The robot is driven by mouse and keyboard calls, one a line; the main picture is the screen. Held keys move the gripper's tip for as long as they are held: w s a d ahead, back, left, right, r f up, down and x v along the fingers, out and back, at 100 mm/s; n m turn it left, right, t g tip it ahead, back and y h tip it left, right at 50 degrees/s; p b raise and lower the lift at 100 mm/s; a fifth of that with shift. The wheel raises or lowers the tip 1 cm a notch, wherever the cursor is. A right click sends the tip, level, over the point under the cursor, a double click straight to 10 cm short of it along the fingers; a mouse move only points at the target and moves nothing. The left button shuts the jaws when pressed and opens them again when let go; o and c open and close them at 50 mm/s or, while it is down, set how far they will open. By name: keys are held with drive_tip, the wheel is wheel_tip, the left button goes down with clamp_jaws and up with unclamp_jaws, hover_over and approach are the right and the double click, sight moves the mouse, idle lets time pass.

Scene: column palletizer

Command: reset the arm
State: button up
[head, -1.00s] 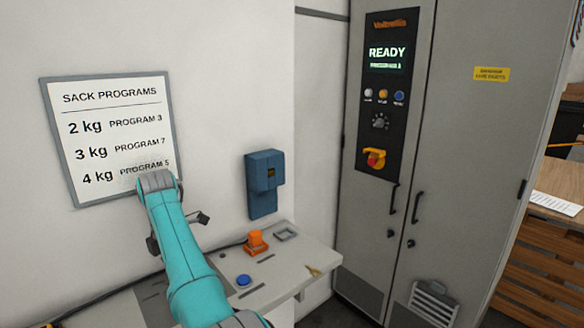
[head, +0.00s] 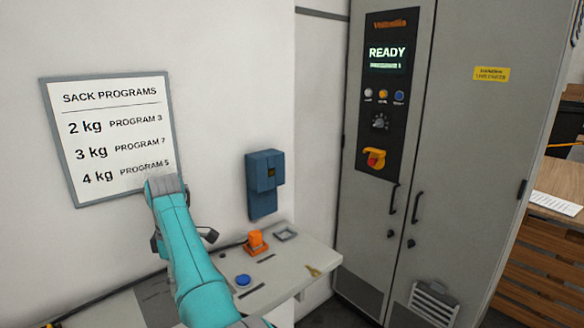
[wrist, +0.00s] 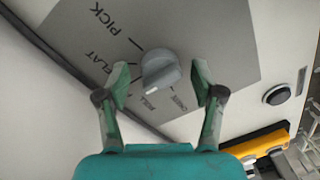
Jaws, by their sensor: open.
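My teal arm (head: 188,255) reaches over the grey shelf in the head view, its raised elbow in front of the lower edge of the wall sign. My gripper (wrist: 161,75) is open and empty in the wrist view. Its two green fingers stand on either side of a grey rotary knob (wrist: 160,70). I cannot tell whether they touch it. The knob sits on a grey dial plate (wrist: 205,28) marked PICK, FLAT and other words partly hidden or hard to read. In the head view the gripper is mostly hidden by my arm.
The sack program sign (head: 110,140) hangs on the wall. A blue box (head: 264,185) is on the wall, above an orange device (head: 256,243) and a blue button (head: 243,281) on the shelf (head: 290,270). A grey cabinet (head: 465,160) with a READY display (head: 387,53) stands right.

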drive_tip(key=m, duration=0.4)
drive_tip(key=shift+m, duration=0.3)
drive_tip(key=m, duration=0.3)
drive_tip(key=shift+y, duration=0.3)
drive_tip(key=r, duration=0.8)
drive_tip(key=shift+w+d+r, duration=0.2)
drive_tip(key=shift+w+r, duration=0.05)
drive_tip(key=shift+r, duration=0.1)
